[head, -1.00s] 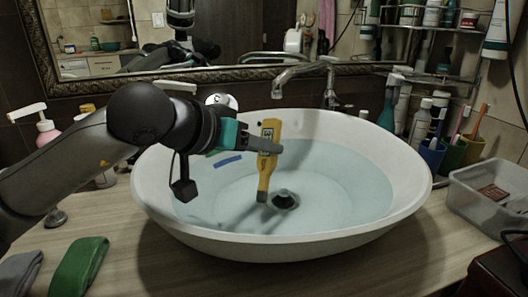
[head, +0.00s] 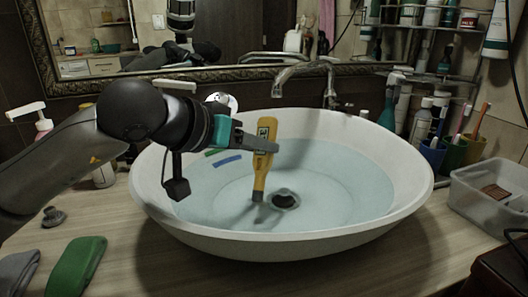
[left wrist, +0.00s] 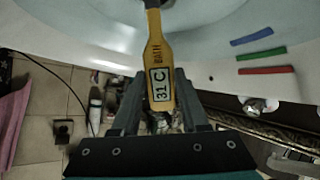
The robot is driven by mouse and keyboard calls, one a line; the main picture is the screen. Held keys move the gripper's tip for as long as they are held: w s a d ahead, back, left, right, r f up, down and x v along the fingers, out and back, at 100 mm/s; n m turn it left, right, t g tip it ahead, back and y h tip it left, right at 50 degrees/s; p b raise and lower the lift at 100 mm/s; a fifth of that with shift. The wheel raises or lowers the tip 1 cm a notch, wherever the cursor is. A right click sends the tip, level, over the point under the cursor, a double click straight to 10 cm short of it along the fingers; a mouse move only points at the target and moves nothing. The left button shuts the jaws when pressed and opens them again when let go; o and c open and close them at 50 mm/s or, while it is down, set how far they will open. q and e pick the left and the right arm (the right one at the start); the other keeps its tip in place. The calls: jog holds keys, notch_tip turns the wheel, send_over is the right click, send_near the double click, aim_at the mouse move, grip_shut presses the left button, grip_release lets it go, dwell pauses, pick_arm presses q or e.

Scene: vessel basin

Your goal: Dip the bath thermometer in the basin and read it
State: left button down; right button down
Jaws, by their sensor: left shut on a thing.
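The yellow bath thermometer (head: 260,176) is held nearly upright over the middle of the white basin (head: 420,200), left of the drain (head: 285,199). My left gripper (head: 268,144) comes in from the left and is shut on its upper part. The dark lower end points down into the pale blue water (head: 340,185); how deep it sits is hard to tell. My right gripper is not in view.
Blue (head: 228,161) and green (head: 215,152) strips are on the basin's left inner side; a red strip (left wrist: 266,70) shows in the wrist view. The faucet (head: 300,70) stands behind. Cups with toothbrushes (head: 455,150) and a clear bin (head: 490,190) are right, a green cloth (head: 77,266) front left.

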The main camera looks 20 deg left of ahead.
aim_at(259, 160)
pick_arm(q)
jog(key=shift+r, duration=0.15)
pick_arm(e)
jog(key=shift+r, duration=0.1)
